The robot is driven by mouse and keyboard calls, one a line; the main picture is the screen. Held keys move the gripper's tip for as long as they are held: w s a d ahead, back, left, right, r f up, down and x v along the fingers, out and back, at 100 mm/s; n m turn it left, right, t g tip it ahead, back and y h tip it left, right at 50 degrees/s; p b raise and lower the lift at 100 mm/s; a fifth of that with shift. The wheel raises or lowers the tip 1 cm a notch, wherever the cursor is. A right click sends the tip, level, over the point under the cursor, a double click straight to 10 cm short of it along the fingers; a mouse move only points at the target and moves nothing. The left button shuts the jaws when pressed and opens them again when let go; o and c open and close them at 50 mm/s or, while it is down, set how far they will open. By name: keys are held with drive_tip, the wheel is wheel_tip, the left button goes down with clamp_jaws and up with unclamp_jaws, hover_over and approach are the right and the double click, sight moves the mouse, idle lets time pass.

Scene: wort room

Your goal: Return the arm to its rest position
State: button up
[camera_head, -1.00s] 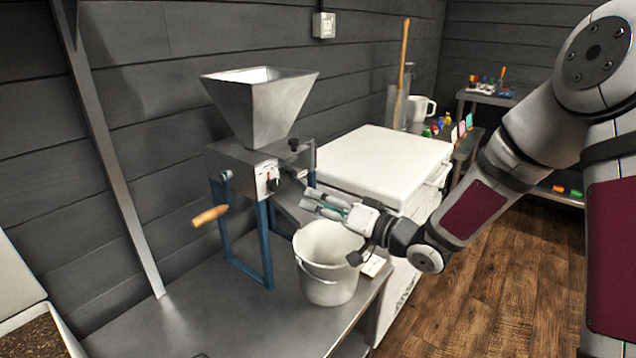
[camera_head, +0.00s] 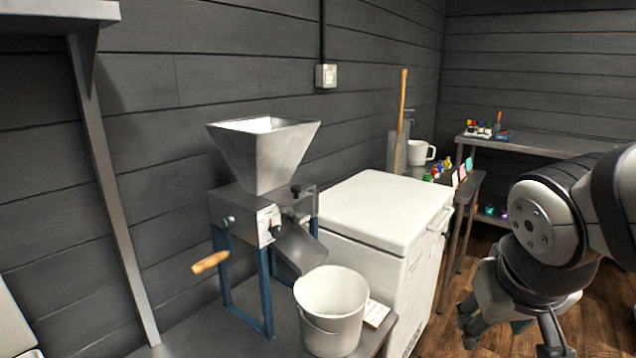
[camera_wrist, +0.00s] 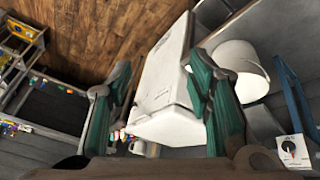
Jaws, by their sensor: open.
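My gripper (camera_wrist: 160,105) is open and empty in the wrist view, its two green-padded fingers apart with the white chest freezer (camera_wrist: 165,85) seen beyond and between them. In the head view my arm is folded at the right, with the gripper (camera_head: 515,330) low near the bottom edge, over the wooden floor. It is clear of the grain mill (camera_head: 265,160) and the white bucket (camera_head: 331,312), and touches nothing that I can see. Part of the gripper is cut off by the picture's lower edge.
The mill and bucket stand on a grey bench (camera_head: 215,335). The freezer (camera_head: 385,215) stands beyond the bench. A shelf table (camera_head: 540,147) with small coloured items is at the back right. Open wooden floor (camera_head: 445,325) lies right of the freezer.

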drive_tip(key=s+a+g+y, duration=0.2)
drive_tip(key=s+a+g, duration=0.15)
drive_tip(key=s, duration=1.45)
wheel_tip(320, 180, up, 20)
drive_tip(key=t+p, duration=0.3)
drive_tip(key=p, duration=1.5)
drive_tip(key=shift+w+n, duration=0.3)
drive_tip(key=shift+w, duration=0.1)
